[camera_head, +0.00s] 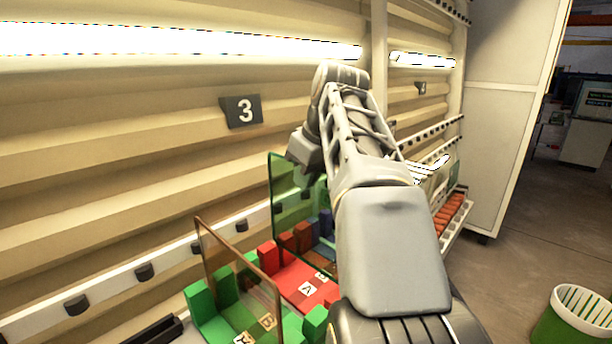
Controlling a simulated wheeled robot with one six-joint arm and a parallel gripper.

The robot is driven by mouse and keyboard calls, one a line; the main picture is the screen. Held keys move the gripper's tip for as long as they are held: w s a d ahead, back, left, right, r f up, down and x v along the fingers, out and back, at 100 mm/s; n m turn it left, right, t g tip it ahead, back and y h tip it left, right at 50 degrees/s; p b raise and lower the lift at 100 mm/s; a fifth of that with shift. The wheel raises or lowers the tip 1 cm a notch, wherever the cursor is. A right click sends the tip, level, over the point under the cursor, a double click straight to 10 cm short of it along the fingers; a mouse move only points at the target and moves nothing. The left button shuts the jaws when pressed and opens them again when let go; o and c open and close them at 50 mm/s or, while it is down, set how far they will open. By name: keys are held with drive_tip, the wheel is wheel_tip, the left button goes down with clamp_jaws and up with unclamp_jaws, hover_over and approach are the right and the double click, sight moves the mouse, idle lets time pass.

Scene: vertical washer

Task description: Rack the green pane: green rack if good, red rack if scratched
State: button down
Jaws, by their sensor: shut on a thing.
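The green pane (287,195) is a clear, green-tinted sheet with a dark green edge, standing upright behind my arm. My gripper (308,163) is at its upper part and shut on it; the fingertips are mostly hidden. The pane's lower part is over or behind the red rack (296,276); I cannot tell whether it sits in a slot. The green rack (240,312) is in front and to the left. No scratch can be made out on the pane from here.
An amber-edged pane (240,275) stands in the green rack. Blue blocks (321,225) lie beyond the red rack. A ribbed wall with a number 3 sign (242,111) runs along the left. A white and green bin (575,318) stands on the floor at right.

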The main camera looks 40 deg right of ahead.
sight(324, 170)
wheel_tip(324, 170, down, 6)
drive_tip(key=b, duration=0.5)
idle(0.9)
drive_tip(key=shift+f+b, duration=0.75)
drive_tip(key=shift+f, duration=0.2)
idle(1.4)
drive_tip(key=c, duration=1.2)
unclamp_jaws()
drive_tip(key=shift+f, duration=0.1)
drive_tip(key=p+v, duration=0.3)
drive_tip(key=v, duration=1.1)
